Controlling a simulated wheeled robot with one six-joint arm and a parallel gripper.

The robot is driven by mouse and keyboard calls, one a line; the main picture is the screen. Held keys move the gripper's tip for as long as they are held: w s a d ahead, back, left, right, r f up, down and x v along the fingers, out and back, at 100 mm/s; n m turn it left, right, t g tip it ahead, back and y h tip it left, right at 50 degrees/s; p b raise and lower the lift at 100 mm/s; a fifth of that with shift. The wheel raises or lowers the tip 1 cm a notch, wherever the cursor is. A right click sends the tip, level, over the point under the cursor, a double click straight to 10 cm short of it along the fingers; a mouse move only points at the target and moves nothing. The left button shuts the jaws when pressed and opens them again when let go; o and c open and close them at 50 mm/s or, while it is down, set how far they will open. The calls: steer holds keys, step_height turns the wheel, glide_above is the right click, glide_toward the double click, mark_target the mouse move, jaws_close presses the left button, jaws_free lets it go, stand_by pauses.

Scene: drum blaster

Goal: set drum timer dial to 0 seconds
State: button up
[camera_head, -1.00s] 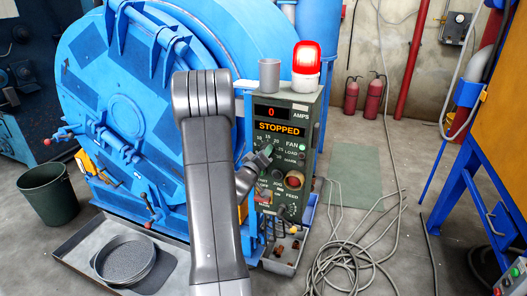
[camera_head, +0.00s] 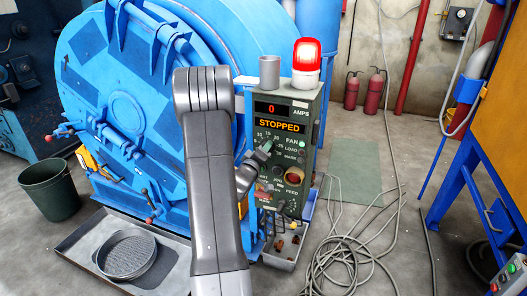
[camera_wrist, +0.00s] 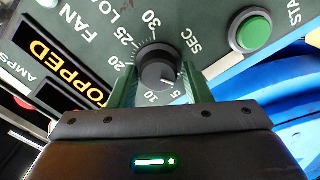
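The black timer dial (camera_wrist: 157,68) shows in the wrist view on the green control panel (camera_wrist: 205,22). Numbers from 5 to 30 and the word SEC surround it. Its white pointer aims to the lower right, close to the 5 mark. My gripper (camera_wrist: 160,84) has a green finger on each side of the knob, close against its sides, and looks shut on it. In the head view my gripper (camera_head: 264,152) is at the panel's left part and hides the dial.
A green button (camera_wrist: 250,30) sits right of the dial. The panel display (camera_head: 279,127) reads STOPPED, and a red beacon (camera_head: 306,57) is lit on top. The blue drum (camera_head: 120,110) stands left. A hose (camera_head: 345,255) lies coiled on the floor.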

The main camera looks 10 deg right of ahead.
steer(key=shift+o, duration=1)
steer(key=v, duration=1.3)
steer(key=shift+s+a, duration=0.3)
steer(key=x, duration=1.4)
steer(key=shift+s+r, duration=0.1)
